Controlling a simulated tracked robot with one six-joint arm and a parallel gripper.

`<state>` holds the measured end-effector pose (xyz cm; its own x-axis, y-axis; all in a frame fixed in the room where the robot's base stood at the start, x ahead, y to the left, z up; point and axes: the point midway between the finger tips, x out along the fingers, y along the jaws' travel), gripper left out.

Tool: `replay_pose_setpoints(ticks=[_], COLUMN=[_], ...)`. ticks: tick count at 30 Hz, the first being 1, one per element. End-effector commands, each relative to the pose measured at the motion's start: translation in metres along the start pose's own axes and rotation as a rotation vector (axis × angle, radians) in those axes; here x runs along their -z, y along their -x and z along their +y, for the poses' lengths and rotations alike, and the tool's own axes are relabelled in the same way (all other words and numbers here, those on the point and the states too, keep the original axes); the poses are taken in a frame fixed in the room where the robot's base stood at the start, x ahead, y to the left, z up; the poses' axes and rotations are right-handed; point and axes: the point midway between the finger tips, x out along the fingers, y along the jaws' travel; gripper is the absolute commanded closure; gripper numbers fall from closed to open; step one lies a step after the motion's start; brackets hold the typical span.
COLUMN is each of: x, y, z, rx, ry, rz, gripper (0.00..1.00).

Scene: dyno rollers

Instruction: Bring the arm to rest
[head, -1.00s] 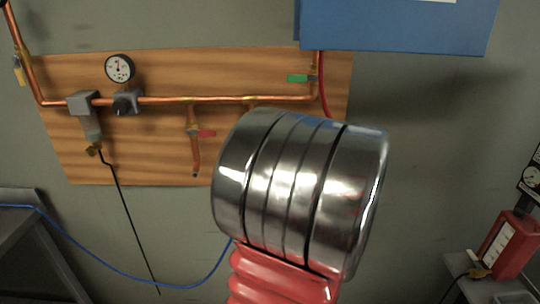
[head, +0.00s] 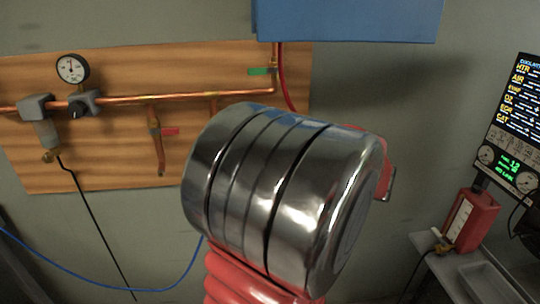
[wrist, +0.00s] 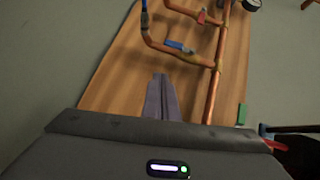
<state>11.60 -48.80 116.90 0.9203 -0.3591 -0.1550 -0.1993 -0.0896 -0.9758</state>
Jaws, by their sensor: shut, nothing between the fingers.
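My gripper (wrist: 162,98) shows in the wrist view with its two grey fingers together and nothing between them. It points toward the wooden board (wrist: 120,75) with copper pipes, apart from it as far as I can tell. In the head view my arm's shiny metal joint (head: 285,190) and red ribbed sleeve fill the lower middle. They hide the gripper there, along with part of the wall and board.
The wooden board (head: 100,125) carries a copper pipe (head: 180,98) and a gauge (head: 72,69). A blue box (head: 345,20) hangs above. A red device (head: 470,218) stands on a grey shelf at right, below a lit display (head: 515,110). A blue hose (head: 90,283) droops at lower left.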

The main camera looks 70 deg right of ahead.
Motion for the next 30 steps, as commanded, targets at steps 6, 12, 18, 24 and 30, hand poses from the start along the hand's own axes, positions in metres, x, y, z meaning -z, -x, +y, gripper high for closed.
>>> replay_pose_setpoints(ticks=[6, 12, 18, 24, 30], x=[0.0, 0.0, -0.001, -0.004, -0.035], y=[0.0, 0.0, -0.001, -0.005, -0.034], z=[0.0, 0.0, 0.0, -0.001, -0.003], rx=[0.0, 0.0, 0.001, -0.005, -0.053], ry=[0.0, 0.0, 0.0, 0.003, 0.029], rz=[-0.001, -0.002, -0.002, -0.014, -0.109], gripper=[1.0, 1.0, 1.0, 1.0, 1.0])
